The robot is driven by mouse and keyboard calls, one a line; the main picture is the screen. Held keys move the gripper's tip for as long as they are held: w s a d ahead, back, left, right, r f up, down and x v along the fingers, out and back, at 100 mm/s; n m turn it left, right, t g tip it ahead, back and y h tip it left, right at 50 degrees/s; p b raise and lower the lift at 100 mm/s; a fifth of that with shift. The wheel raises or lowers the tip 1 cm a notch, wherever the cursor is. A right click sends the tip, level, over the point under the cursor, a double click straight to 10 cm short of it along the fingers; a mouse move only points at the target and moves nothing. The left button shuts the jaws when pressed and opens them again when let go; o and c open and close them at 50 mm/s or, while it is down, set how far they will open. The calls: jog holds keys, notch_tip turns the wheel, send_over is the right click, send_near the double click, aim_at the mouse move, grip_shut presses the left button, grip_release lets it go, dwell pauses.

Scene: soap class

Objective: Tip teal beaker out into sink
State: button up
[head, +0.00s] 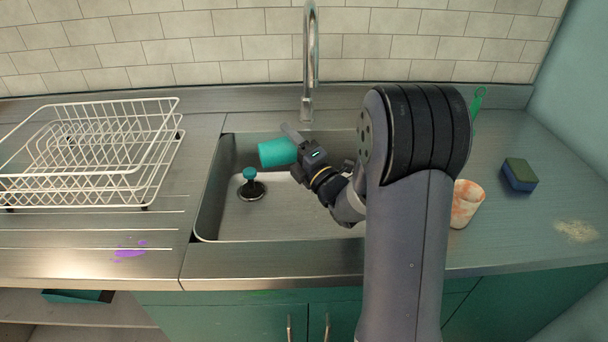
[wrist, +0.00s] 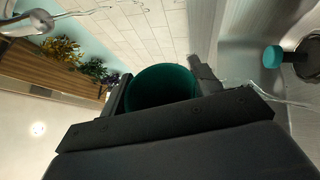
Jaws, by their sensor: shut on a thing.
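The teal beaker (head: 278,152) is held on its side above the sink (head: 230,215), with its long axis roughly level in the head view. My gripper (head: 291,143) is shut on it from the right. In the wrist view the beaker (wrist: 160,86) sits between the dark fingers of my gripper (wrist: 158,95), and its dark inside shows. The sink's right part is hidden behind my arm.
A teal-topped plug (head: 250,175) stands over the drain. The tap (head: 310,60) rises behind the sink. A white dish rack (head: 80,165) stands left. Purple (head: 129,253) and pale (head: 577,230) spots mark the counter.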

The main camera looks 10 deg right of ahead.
jog(key=shift+w+a+r, duration=0.1)
jog(key=shift+a+r, duration=0.1)
jog(key=shift+w+b, duration=0.1)
jog(key=shift+b, duration=0.2)
jog(key=shift+w+a+f+m+t+b, duration=0.1)
jog(key=shift+m+t+b, duration=0.2)
jog(key=shift+m+b, duration=0.35)
